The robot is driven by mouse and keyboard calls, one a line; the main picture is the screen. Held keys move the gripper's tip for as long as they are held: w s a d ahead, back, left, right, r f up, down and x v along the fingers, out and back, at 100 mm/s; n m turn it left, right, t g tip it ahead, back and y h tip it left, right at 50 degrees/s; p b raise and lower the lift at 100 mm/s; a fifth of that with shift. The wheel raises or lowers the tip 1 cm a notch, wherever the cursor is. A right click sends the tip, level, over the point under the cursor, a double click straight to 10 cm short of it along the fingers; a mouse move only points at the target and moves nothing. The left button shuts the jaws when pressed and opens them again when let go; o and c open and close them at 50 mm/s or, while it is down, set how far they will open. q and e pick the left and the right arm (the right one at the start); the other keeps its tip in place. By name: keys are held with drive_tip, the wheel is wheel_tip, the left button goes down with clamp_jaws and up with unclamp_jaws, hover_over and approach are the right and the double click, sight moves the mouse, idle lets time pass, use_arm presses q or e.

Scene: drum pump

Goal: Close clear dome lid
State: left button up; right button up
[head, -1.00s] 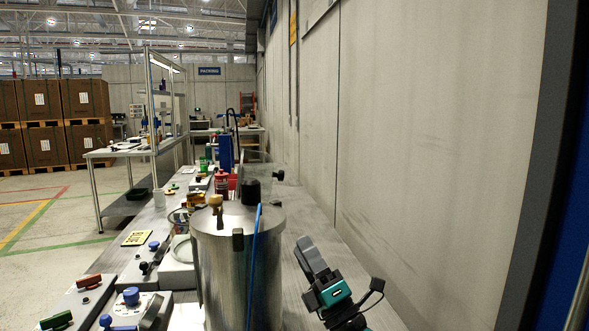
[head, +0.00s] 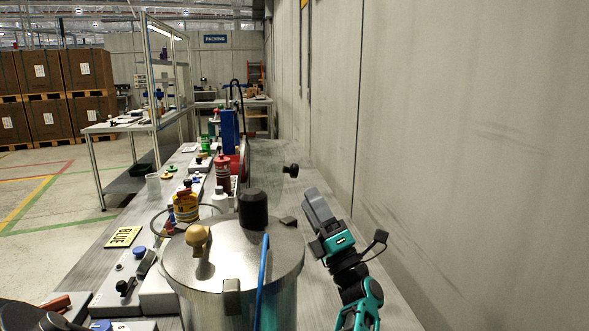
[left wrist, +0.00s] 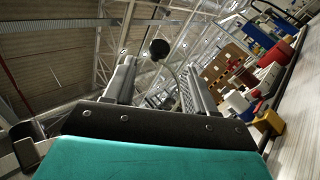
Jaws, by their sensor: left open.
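The clear dome lid (head: 267,172) stands open behind the steel drum, its see-through shell hard to make out against the bench and wall. Its black knob (head: 291,170) sticks out to the right, toward the wall. My left gripper (head: 314,198), teal and grey, is to the right of the drum, open and empty. Its fingertips point up toward the knob and are apart from it. My right gripper is not in view.
The steel drum (head: 235,255) with a black cap (head: 253,210), tan knob (head: 197,236) and blue tube (head: 263,275) stands close in front. Bottles (head: 185,205) and control boxes line the bench at left. A grey wall (head: 450,150) bounds the right side.

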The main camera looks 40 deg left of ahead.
sight(294, 171)
use_arm(q)
drive_tip(key=p+x, duration=0.1)
drive_tip(key=x, duration=0.8)
drive_tip(key=shift+d, duration=0.1)
clamp_jaws()
idle(0.4)
